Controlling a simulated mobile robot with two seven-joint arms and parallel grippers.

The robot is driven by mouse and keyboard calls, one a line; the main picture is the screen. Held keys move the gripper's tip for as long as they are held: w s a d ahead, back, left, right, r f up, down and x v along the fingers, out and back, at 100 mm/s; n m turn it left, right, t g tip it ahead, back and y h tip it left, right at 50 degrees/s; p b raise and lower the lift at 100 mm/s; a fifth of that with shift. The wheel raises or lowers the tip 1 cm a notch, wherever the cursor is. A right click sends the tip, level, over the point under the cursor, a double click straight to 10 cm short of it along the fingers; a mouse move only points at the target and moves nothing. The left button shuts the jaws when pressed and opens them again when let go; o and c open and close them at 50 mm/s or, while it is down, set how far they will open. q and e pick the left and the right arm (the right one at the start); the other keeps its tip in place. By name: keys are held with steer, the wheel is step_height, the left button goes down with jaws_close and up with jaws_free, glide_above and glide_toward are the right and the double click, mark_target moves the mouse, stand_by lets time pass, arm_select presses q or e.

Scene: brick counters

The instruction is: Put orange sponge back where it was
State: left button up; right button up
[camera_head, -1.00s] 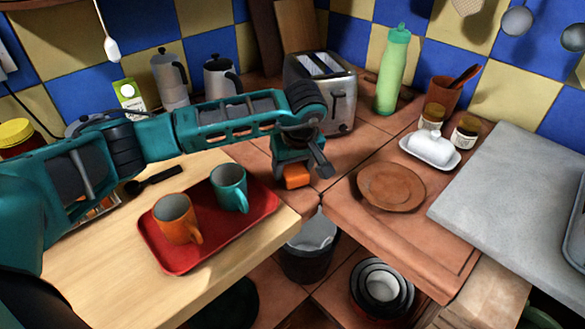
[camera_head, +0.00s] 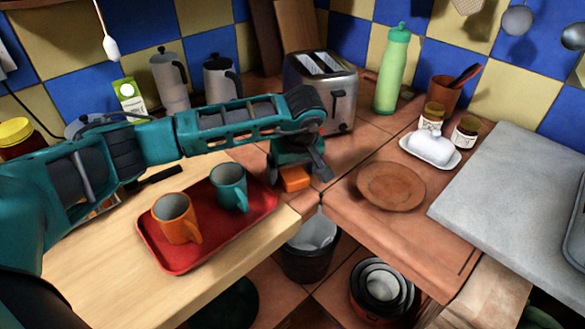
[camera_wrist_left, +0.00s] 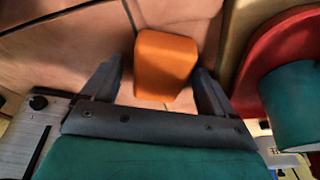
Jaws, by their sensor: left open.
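The orange sponge (camera_head: 293,178) rests on the tiled counter between the red tray and the toaster. In the left wrist view the sponge (camera_wrist_left: 165,66) lies at the mouth of my left gripper, its near end between the two fingertips. My left gripper (camera_head: 297,174) is open, with a visible gap between the sponge and the left finger; the right finger is very close to it. In the left wrist view my left gripper (camera_wrist_left: 157,85) shows both grey fingers spread. My right gripper is not in view.
A red tray (camera_head: 190,259) with an orange mug (camera_head: 173,218) and a teal mug (camera_head: 228,187) is close by. The toaster (camera_head: 338,93) stands behind the gripper. A brown plate (camera_head: 391,186) lies to the right. Bare tiles are between the toaster and plate.

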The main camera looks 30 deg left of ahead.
arm_select(q)
steer(key=v, duration=1.2)
